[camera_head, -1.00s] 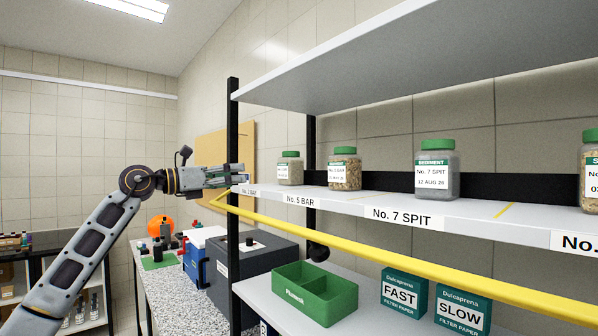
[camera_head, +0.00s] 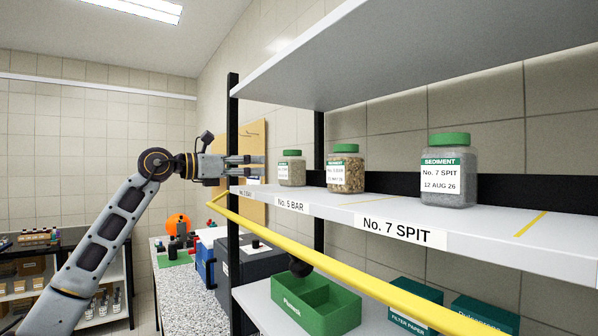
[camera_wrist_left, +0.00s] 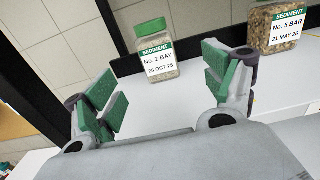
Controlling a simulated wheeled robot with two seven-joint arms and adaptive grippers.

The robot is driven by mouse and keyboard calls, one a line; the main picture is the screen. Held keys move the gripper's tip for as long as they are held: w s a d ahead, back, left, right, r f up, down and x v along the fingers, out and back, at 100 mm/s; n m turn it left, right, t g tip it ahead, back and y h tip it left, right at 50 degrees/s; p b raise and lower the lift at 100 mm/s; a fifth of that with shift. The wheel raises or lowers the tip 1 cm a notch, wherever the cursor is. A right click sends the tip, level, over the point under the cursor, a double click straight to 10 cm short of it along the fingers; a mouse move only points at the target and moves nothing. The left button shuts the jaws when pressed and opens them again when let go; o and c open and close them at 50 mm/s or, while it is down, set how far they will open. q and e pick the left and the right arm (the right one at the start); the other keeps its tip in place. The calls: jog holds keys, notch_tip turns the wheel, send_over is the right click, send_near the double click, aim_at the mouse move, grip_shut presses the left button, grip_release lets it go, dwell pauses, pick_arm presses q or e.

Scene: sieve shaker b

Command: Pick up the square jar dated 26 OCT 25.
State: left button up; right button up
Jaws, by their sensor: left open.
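The square jar dated 26 OCT 25 (camera_wrist_left: 155,52) has a green lid and a label reading No. 2 BAY. In the left wrist view it stands upright beyond and between the open fingers of my left gripper (camera_wrist_left: 163,88), apart from them. In the head view the same jar (camera_head: 291,169) stands on the shelf at its far left end, just right of my left gripper (camera_head: 244,167). The gripper is open and empty, with its fingers pointing at the jar. My right gripper is not in view.
The No. 5 BAR jar (camera_head: 345,170) stands right of the target, also in the left wrist view (camera_wrist_left: 279,28). The No. 7 SPIT jar (camera_head: 448,172) is farther right. A black post (camera_head: 234,130) and yellow rail (camera_head: 330,273) edge the white shelf (camera_head: 480,228). A green divided tray (camera_head: 318,300) sits below.

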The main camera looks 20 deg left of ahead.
aim_at(284, 165)
pick_arm(q)
jog(key=shift+w+r, duration=0.1)
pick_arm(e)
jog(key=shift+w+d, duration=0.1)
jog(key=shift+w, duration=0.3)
pick_arm(q)
jog(key=shift+p+x, duration=0.35)
jog(key=shift+x, duration=0.5)
jog(key=p+x, duration=0.1)
jog(key=x, duration=0.4)
jog(key=shift+w+d+r+p, duration=0.1)
jog(key=shift+w+d+p, duration=0.1)
jog(key=shift+p, duration=0.15)
jog(key=shift+w+d, duration=0.25)
jog(key=shift+w, duration=0.25)
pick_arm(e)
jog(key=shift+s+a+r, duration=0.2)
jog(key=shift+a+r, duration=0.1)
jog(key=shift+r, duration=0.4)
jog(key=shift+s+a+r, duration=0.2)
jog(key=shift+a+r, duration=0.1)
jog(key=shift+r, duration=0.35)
pick_arm(q)
jog(key=shift+w, duration=0.15)
